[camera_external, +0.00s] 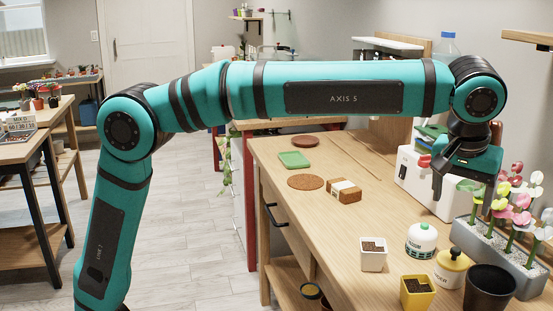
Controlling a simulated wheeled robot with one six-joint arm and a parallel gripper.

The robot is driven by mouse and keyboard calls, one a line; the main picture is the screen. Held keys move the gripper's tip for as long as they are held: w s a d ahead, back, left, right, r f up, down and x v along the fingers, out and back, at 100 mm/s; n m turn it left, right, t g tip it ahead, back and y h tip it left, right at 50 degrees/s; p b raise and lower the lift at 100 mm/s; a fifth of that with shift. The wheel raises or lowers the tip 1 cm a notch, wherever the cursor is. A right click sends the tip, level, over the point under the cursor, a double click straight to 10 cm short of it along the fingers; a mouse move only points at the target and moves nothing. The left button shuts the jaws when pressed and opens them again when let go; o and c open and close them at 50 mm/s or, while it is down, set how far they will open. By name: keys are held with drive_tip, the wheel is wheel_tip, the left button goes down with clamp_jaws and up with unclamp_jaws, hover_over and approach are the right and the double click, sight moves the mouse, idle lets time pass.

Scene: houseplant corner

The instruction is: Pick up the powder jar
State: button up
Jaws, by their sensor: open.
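Close around the jar stand a white jar (421,241), a yellow pot (417,293), a black pot (489,289) and a grey flower trough (510,262). A white soil pot (373,254) is left. A white caddy (418,178) stands behind.

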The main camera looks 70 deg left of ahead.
sight(454, 256)
drive_tip(key=x, duration=1.2)
drive_tip(key=shift+d+f, duration=0.15)
drive_tip(key=shift+d, duration=0.05)
drive_tip(key=shift+d+x, duration=0.1)
drive_tip(key=shift+x, duration=1.25)
drive_tip(key=shift+d+x, duration=0.15)
drive_tip(key=shift+x, duration=1.15)
drive_tip(key=shift+s, duration=0.1)
drive_tip(key=c, duration=1)
